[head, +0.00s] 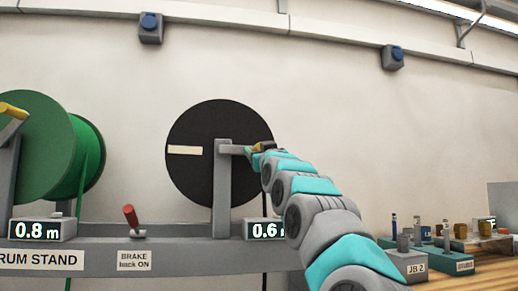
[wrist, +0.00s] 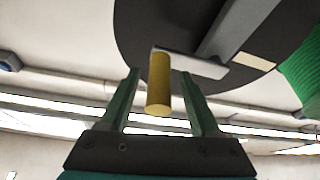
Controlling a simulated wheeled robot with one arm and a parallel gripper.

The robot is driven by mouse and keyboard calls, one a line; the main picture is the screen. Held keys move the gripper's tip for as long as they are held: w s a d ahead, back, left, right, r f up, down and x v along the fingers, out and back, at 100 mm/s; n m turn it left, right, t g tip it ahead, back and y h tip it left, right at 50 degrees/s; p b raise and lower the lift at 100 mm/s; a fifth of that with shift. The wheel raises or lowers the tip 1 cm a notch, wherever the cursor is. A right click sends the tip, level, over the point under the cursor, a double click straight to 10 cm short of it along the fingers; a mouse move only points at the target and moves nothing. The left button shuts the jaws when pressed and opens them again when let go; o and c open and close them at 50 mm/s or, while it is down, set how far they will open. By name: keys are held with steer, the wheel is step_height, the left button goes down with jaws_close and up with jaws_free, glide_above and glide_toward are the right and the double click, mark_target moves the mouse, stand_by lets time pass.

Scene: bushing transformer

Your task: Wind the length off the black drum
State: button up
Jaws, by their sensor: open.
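The black drum (head: 200,125) stands upright on the stand, with a pale strip on its left face. Its grey crank arm (wrist: 190,66) carries a yellow handle (wrist: 159,88). A dark cable (head: 264,205) hangs below the drum, partly hidden by my arm. My gripper (wrist: 160,76) is open, with one finger on each side of the yellow handle and gaps showing on both sides. In the head view my gripper (head: 258,149) is at the crank end, right of the drum's post. The black drum's display (head: 264,229) reads 0.6, its right end hidden by my arm.
A green drum (head: 40,145) with a yellow handle (head: 14,110) stands at left, its display (head: 40,230) reading 0.8 m. A red brake lever (head: 130,216) leans left on the stand (head: 185,262). Boxes, including JB 2 (head: 410,264), crowd the wooden bench at right.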

jaws_close()
stand_by(0.3)
stand_by(1.0)
